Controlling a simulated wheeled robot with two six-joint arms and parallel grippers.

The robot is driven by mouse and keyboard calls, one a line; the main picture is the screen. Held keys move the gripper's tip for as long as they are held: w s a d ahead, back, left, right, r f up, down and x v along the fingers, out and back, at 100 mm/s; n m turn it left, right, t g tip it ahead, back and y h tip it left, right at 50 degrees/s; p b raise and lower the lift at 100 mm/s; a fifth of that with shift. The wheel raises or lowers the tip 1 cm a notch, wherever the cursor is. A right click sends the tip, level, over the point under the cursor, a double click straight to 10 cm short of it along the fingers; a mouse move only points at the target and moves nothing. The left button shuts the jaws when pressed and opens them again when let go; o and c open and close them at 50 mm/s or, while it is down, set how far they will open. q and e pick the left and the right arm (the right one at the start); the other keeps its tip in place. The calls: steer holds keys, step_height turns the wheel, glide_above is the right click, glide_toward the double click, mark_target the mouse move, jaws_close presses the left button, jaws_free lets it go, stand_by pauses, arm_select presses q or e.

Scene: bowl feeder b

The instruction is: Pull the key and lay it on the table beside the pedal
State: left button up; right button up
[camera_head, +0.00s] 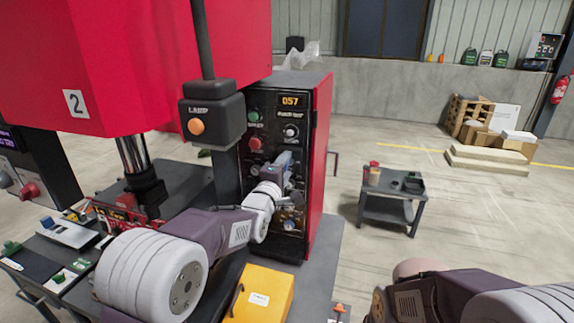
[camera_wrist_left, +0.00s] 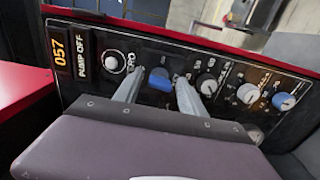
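A red-sided control panel (camera_head: 262,110) stands mid-view; its black face also fills the left wrist view (camera_wrist_left: 110,35). My left gripper (camera_head: 286,166) is at the panel's middle. In the left wrist view its two fingers (camera_wrist_left: 160,92) are apart, on either side of a blue piece (camera_wrist_left: 160,78) on the panel, perhaps the key's head. I cannot tell if they touch it. Another blue knob (camera_wrist_left: 285,101) sits lower on the panel. I cannot make out a pedal for certain; a yellow box (camera_head: 262,295) stands below the panel. My right arm shows at lower right, its gripper out of view.
A black lamp box (camera_head: 212,112) with an orange button hangs left of the panel. A press with a red head (camera_head: 120,60) stands at left. The grey table (camera_head: 318,270) has bare room right of the yellow box. A small cart (camera_head: 388,212) stands farther right.

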arm_select(q)
jaws_close()
steer(key=b+v, duration=0.4)
steer(key=v, duration=0.2)
stand_by(1.0)
stand_by(0.3)
